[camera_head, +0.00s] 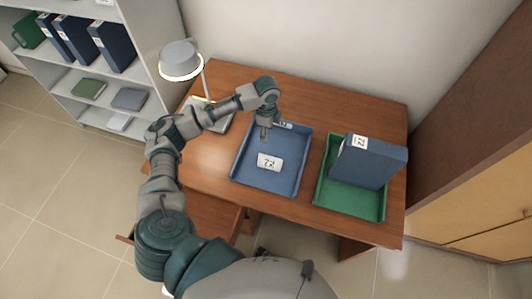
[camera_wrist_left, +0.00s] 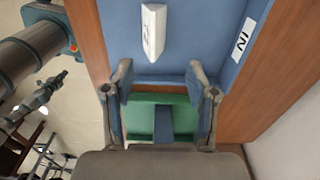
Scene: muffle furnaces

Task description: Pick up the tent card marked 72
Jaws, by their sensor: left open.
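The white tent card marked 72 (camera_head: 269,162) stands in the blue tray (camera_head: 246,180), near its middle. My left gripper (camera_head: 264,138) hangs above the back part of this tray, open and empty, a little behind the card in the head view. In the left wrist view the card (camera_wrist_left: 153,32) is at the top centre, beyond the two spread fingertips (camera_wrist_left: 158,75) and apart from them. Its print is too small to read there. My right gripper is not in view.
A green tray (camera_head: 323,190) to the right holds an upright blue binder (camera_head: 372,165), also labelled 72. A lamp (camera_head: 181,60) and a grey item stand at the desk's back left. A white label (camera_wrist_left: 243,40) reads IN on the blue tray. A wall rises behind the desk.

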